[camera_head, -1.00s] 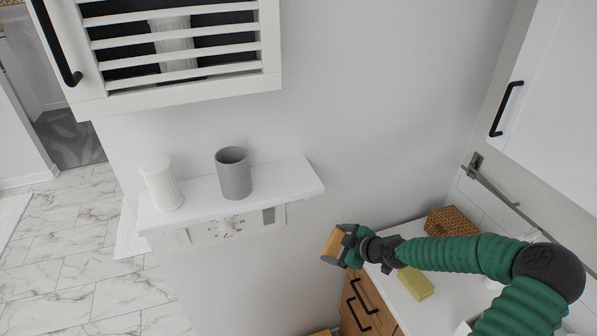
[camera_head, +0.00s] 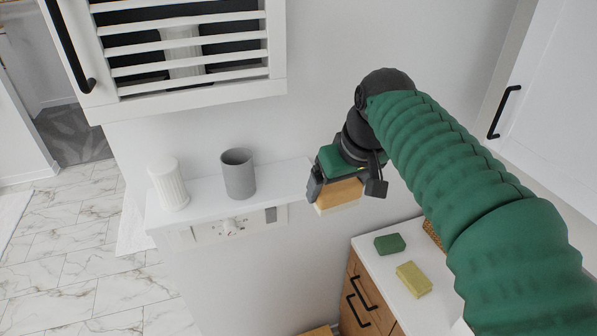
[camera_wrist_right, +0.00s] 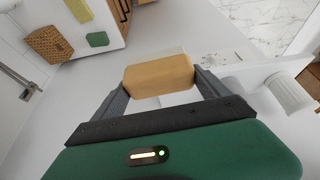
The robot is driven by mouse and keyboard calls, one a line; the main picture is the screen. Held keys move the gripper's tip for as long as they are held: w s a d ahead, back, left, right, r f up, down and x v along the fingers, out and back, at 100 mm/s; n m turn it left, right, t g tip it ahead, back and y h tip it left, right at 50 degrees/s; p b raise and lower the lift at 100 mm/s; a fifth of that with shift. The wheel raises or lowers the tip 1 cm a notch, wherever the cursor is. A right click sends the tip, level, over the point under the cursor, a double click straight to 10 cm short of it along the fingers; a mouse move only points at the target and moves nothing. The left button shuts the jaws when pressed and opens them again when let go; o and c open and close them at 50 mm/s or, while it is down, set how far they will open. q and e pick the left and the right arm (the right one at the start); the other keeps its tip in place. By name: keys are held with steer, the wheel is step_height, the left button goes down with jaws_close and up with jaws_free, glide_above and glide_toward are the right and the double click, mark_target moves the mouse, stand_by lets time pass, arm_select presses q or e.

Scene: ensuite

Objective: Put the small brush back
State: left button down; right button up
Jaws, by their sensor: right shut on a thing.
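My right gripper (camera_head: 345,188) is shut on the small brush (camera_head: 338,194), which has a tan wooden back and a pale bristle side. In the head view the brush hangs in the air by the right end of the white wall shelf (camera_head: 205,210); whether it is above or in front of the shelf is hard to tell. In the right wrist view the brush (camera_wrist_right: 160,75) sits between the two dark fingers, pale side away from the wrist. My left gripper is not in view.
A grey cup (camera_head: 238,175) and a white ribbed cup (camera_head: 168,184) stand on the shelf. A slatted cabinet (camera_head: 180,50) hangs above. On the lower right counter (camera_head: 375,262) lie a green block (camera_head: 389,243) and a yellow block (camera_head: 413,279), near a woven box (camera_wrist_right: 47,43).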

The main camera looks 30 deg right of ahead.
mark_target(331, 191)
steer(key=shift+m, duration=0.3)
steer(key=s+a+r, duration=0.2)
steer(key=shift+a+r, duration=0.3)
steer(key=shift+r, duration=0.1)
steer(key=w+d+f+p, duration=0.1)
steer(key=w+p, duration=0.2)
steer(key=w, duration=0.3)
steer(key=w+d+f+p, duration=0.1)
steer(key=w+d+p, duration=0.1)
steer(key=w+p, duration=0.2)
steer(key=w+d+f+p, duration=0.2)
steer(key=w+p, duration=0.1)
steer(key=w, duration=0.6)
steer(key=shift+w+p, duration=0.15)
steer(key=shift+p, duration=0.2)
step_height(331, 191, down, 3)
steer(key=shift+r+p, duration=0.2)
steer(key=shift+p, duration=0.7)
steer(key=shift+w+d+f, duration=0.1)
steer(key=shift+d+f, duration=0.05)
steer(key=shift+f, duration=0.35)
steer(key=o, duration=1.3)
steer(key=shift+o, duration=0.7)
steer(key=shift+w, duration=0.1)
